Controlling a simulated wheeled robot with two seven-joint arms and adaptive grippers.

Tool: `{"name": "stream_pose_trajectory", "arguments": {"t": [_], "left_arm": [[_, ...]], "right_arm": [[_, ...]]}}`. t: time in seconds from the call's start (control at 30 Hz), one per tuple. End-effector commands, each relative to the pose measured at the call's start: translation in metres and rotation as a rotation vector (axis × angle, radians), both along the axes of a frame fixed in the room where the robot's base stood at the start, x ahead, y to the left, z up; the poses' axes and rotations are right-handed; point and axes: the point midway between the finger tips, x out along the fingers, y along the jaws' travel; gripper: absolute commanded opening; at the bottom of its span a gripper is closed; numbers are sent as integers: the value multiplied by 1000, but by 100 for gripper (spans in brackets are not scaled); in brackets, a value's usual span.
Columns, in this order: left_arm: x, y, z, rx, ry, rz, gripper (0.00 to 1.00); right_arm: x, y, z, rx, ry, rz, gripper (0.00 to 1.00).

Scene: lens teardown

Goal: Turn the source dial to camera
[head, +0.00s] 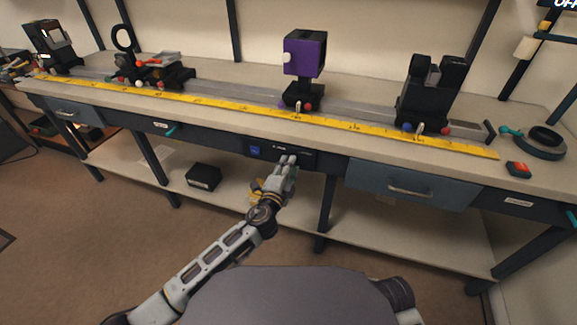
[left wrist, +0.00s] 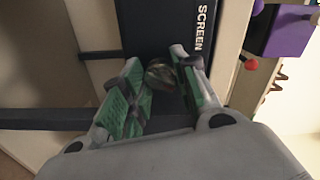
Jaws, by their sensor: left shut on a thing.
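The source dial (left wrist: 160,72) is a small round dark knob on the black control panel (head: 260,150) under the bench's front edge. In the left wrist view, the word SCREEN is printed on the panel (left wrist: 196,30) near the dial. My left gripper (head: 289,160) reaches the panel from below. In the left wrist view, its green-padded fingers (left wrist: 162,88) stand on either side of the dial and are shut on it. The dial's pointer and a camera mark cannot be made out. The fingers hide the dial in the head view. My right gripper is not in view.
A blue-grey drawer (head: 405,187) lies right of the panel. Above, a yellow ruler (head: 240,106) runs along the bench, with a purple device (head: 305,52) on the rail behind it. A black box (head: 203,176) sits on the lower shelf. The floor at left is clear.

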Motion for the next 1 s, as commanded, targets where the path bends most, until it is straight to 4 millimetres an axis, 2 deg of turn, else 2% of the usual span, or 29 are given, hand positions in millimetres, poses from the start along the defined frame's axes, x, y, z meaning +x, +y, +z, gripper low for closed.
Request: {"name": "stream_pose_trajectory", "arguments": {"t": [0.4, 0.43, 0.57, 0.6, 1.0], "left_arm": [[0, 0, -1, 12, -3, -1, 6], [0, 0, -1, 11, -4, -1, 32], [0, 0, -1, 10, -4, -1, 49], [0, 0, -1, 10, -4, -1, 51], [-1, 0, 0, 10, -3, 0, 51]], "right_arm": [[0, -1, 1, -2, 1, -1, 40], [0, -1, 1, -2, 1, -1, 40], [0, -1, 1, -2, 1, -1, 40], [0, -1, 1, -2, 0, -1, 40], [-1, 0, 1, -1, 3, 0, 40]]}}
